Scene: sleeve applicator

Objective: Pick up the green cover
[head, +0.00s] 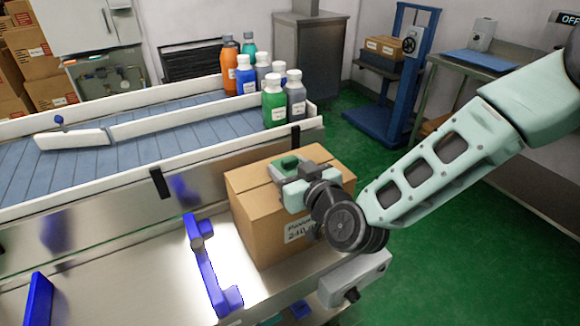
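A green piece (288,163), which looks like the green cover, shows at the top of a closed cardboard box (258,203). My gripper (291,172) is over the box top, right at the green piece, with its grey finger parts next to it. The wrist and gripper body hide part of the green piece and the box's right side. From this view I cannot tell whether the fingers are closed on it, or whether it rests on the box or is held just above.
A conveyor (130,135) with white rails runs behind the box, with several coloured bottles (274,102) at its right end. A blue bracket (207,265) stands on the metal table left of the box. A grey control box (355,278) sits at the front right edge.

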